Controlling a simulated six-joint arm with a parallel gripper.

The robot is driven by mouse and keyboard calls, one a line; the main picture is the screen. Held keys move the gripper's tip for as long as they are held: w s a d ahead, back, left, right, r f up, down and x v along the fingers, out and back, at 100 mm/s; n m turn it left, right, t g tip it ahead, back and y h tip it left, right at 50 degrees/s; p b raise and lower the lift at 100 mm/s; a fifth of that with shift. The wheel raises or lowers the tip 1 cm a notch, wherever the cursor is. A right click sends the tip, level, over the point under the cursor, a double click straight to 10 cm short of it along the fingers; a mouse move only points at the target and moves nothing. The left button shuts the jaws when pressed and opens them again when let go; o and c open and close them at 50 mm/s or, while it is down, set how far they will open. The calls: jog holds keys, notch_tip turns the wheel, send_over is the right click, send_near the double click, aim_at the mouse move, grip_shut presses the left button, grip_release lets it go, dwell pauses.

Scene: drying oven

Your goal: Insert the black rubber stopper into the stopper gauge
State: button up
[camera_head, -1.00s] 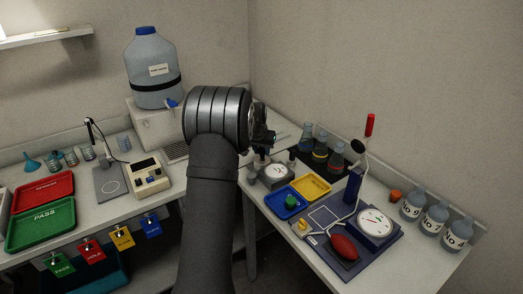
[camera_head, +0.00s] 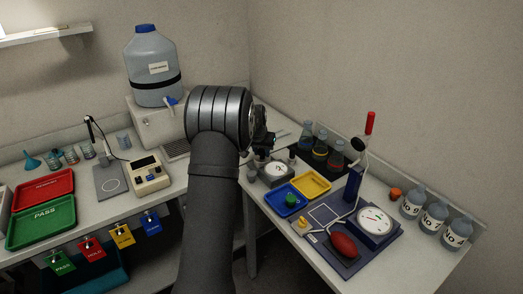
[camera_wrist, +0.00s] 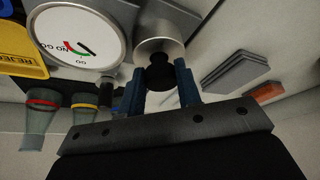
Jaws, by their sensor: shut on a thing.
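The black rubber stopper (camera_wrist: 160,72) is between the two blue fingers of my gripper (camera_wrist: 161,88) in the wrist view, which are shut on it. The stopper's far end is at the mouth of a metal cup (camera_wrist: 166,28) of the stopper gauge. I cannot tell whether it touches or has entered the cup. The gauge's round GO / NO GO dial (camera_wrist: 78,36) is left of the cup. In the head view the gauge (camera_head: 275,170) stands on the right bench. My gripper there (camera_head: 268,138) is just above and behind it, partly hidden by my arm.
A blue tray (camera_head: 277,208) with a green piece and a yellow tray (camera_head: 318,193) lie in front of the gauge. Flasks (camera_head: 320,148) stand behind to the right. A larger dial device (camera_head: 375,222) stands right. In the wrist view, grey slabs (camera_wrist: 237,72) lie right of the cup.

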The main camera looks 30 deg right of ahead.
jog(key=shift+f, duration=0.45)
jog(key=o, duration=1.5)
jog(key=shift+r, duration=3.95)
jog(key=shift+f, duration=0.1)
notch_tip(320, 180, down, 8)
jog(key=shift+r, duration=0.15)
jog(key=shift+r, duration=0.15)
